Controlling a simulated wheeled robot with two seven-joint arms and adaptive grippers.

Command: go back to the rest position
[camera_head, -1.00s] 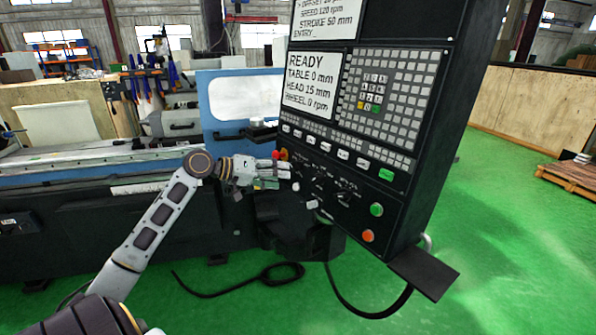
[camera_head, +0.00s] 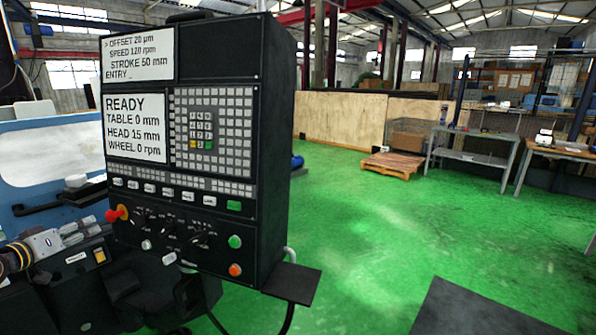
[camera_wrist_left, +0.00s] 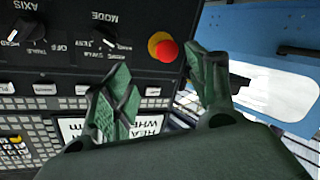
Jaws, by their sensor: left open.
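My left gripper (camera_head: 82,232) is at the left edge of the head view, just left of the control panel's lower left corner. In the left wrist view its two green fingers (camera_wrist_left: 160,88) are spread apart with nothing between them. The dark control panel (camera_head: 275,150) stands upright and its screen reads READY. Its red knob (camera_head: 117,214) is close to the fingers, and in the left wrist view the red knob (camera_wrist_left: 166,48) shows beyond the gap between them. I cannot tell whether a finger touches the panel. My right gripper is not in view.
A blue machine cover (camera_head: 50,160) is behind the panel at left. A dark shelf (camera_head: 292,283) juts from the panel's bottom right. Green floor (camera_head: 370,230) is open to the right. A wooden pallet (camera_head: 393,164) and a metal table (camera_head: 470,145) stand farther back.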

